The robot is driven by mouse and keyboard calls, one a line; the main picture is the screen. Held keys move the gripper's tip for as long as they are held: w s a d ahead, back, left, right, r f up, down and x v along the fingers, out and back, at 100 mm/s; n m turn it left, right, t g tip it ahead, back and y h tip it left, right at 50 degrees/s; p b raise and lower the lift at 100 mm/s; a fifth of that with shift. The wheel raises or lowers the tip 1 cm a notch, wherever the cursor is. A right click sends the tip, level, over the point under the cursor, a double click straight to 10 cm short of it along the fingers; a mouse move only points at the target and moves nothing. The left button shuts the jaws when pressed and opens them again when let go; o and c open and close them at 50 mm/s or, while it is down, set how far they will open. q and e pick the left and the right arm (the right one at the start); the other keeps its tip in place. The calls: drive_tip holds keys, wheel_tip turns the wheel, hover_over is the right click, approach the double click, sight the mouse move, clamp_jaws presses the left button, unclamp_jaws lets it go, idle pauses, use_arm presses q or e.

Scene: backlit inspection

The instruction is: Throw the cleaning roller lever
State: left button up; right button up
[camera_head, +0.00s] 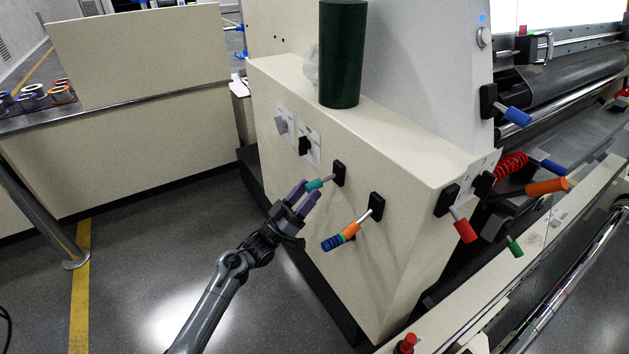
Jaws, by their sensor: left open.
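Several levers with coloured grips stick out of the cream machine cabinet (385,160). No label that I can read tells which is the cleaning roller lever. A teal-gripped lever (316,184) on the cabinet's front has a black mount. My left gripper (306,192) has purple fingers and is open, with its fingertips at the teal grip. I cannot tell whether they touch it. To its right is a lever with an orange, green and blue banded grip (341,237), angled down to the left. My right gripper is not in view.
A red-gripped lever (464,230), an orange one (546,187), a green one (514,246) and a blue one (517,116) are further right. A dark green cylinder (342,55) stands on the cabinet. Knobs (304,146) sit left of the teal lever.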

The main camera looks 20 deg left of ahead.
use_arm(q)
drive_tip(key=p+v, duration=0.1)
drive_tip(key=v, duration=0.5)
